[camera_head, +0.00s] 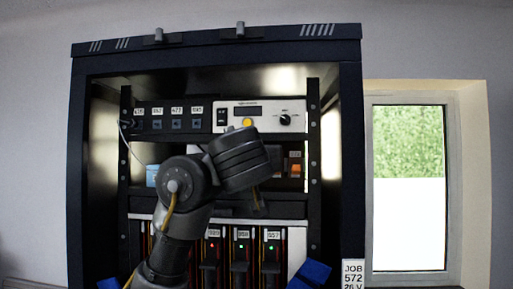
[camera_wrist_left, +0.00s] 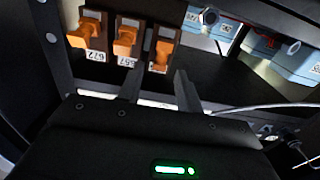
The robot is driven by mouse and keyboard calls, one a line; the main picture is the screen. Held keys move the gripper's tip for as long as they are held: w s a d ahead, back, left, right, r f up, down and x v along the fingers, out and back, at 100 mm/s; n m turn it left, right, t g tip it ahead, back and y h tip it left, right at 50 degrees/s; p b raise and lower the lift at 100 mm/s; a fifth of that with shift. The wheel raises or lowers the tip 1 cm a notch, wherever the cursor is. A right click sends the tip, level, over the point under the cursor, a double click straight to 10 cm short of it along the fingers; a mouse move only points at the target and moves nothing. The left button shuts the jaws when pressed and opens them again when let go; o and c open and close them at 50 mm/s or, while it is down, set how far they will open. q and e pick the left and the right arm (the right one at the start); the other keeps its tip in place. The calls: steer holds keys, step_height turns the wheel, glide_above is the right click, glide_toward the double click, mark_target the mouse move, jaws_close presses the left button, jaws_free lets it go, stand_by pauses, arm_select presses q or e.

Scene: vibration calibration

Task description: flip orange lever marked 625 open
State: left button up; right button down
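Three orange levers show in the left wrist view: one at left (camera_wrist_left: 84,32), a middle one (camera_wrist_left: 125,38) and a right one (camera_wrist_left: 160,56). Labels under the left and middle levers seem to read 672 and 657. No label reading 625 can be made out; the right lever's label is not visible. One orange lever (camera_head: 295,170) also shows in the head view, right of my arm. My left gripper (camera_wrist_left: 159,78) is open and empty, its fingertips just short of the right lever. In the head view the left gripper (camera_head: 258,203) is mostly dark against the shelf.
The dark cabinet (camera_head: 350,150) encloses the levers. A panel with a yellow knob (camera_head: 247,122) sits above, and modules with red and green lights (camera_head: 243,246) below. Blue-grey boxes (camera_wrist_left: 298,55) and a pale cable (camera_wrist_left: 260,106) lie right of the gripper.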

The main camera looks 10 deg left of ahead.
arm_select(q)
steer(key=shift+w, duration=0.85)
arm_select(e)
steer(key=shift+s+r, duration=0.4)
steer(key=shift+s, duration=0.1)
arm_select(q)
steer(key=shift+c, duration=0.2)
jaws_close()
arm_select(e)
steer(key=shift+d, duration=0.15)
